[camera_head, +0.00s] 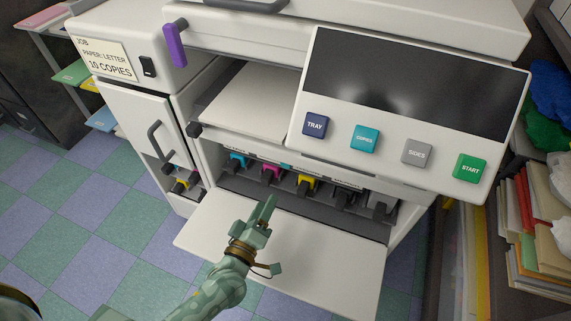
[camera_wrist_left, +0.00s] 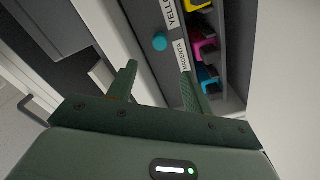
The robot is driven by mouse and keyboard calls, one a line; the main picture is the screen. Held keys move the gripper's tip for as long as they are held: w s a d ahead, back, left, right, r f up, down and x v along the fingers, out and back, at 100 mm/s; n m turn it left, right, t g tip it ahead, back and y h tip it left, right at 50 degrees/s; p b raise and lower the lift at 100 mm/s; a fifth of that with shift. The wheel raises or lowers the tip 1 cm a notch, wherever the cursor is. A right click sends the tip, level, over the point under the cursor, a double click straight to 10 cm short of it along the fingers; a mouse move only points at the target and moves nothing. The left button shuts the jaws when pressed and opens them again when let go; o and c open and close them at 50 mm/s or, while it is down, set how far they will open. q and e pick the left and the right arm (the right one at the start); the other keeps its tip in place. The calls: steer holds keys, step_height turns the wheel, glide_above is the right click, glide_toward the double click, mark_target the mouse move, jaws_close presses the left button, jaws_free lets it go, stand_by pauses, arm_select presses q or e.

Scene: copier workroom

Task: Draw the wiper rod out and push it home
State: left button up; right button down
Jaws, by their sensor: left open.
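The wiper rod shows end-on in the left wrist view as a round teal knob (camera_wrist_left: 160,41) on the dark panel beside the YELLOW and MAGENTA labels. It stands beyond and between my left gripper's fingertips (camera_wrist_left: 158,72), which are apart and empty. In the head view my left gripper (camera_head: 264,208) is above the lowered white front door (camera_head: 215,238), in front of the copier's open toner bay. My right gripper is not in view.
The bay holds cyan (camera_head: 237,160), magenta (camera_head: 271,171) and yellow (camera_head: 308,184) cartridges with dark latches. The button panel (camera_head: 410,100) overhangs the bay at right. A side cabinet with a dark handle (camera_head: 155,140) stands left. Folders (camera_head: 540,225) stack at right.

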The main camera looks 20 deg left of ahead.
mark_target(285, 166)
arm_select(q)
steer(key=w+b, duration=0.2)
steer(key=w, duration=0.4)
steer(key=w+b, duration=0.2)
steer(key=w, duration=0.5)
steer(key=shift+d+f, duration=0.2)
steer(key=shift+w+r, duration=0.15)
steer(key=shift+w, duration=0.35)
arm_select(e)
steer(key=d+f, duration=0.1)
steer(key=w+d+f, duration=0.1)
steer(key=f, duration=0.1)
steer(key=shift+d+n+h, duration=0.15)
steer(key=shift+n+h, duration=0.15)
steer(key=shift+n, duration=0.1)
arm_select(q)
steer(key=shift+c, duration=0.2)
